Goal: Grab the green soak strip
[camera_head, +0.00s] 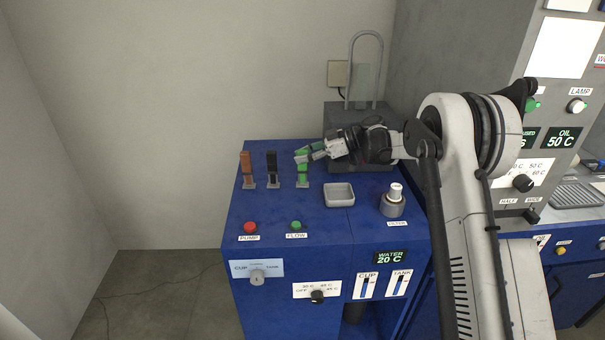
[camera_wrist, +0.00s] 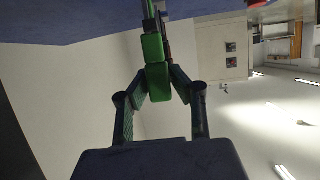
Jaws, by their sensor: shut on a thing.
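The green soak strip (camera_head: 302,168) stands upright in a small stand at the back of the blue bench, rightmost of a row of three strips. It also shows in the wrist view (camera_wrist: 153,48), between my fingers. My gripper (camera_head: 311,153) reaches in from the right, and its fingers are closed around the upper part of the green strip. In the wrist view, my gripper (camera_wrist: 157,88) has both fingertips against the strip's sides. An orange strip (camera_head: 246,163) and a black strip (camera_head: 271,162) stand to its left, each in its own stand.
On the blue bench (camera_head: 265,212), a grey tray (camera_head: 339,195) and a white-topped cylinder (camera_head: 394,198) stand to the front right. A red button (camera_head: 250,227) and a green button (camera_head: 296,225) sit near the front. A grey block with a metal loop (camera_head: 350,62) is behind my gripper.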

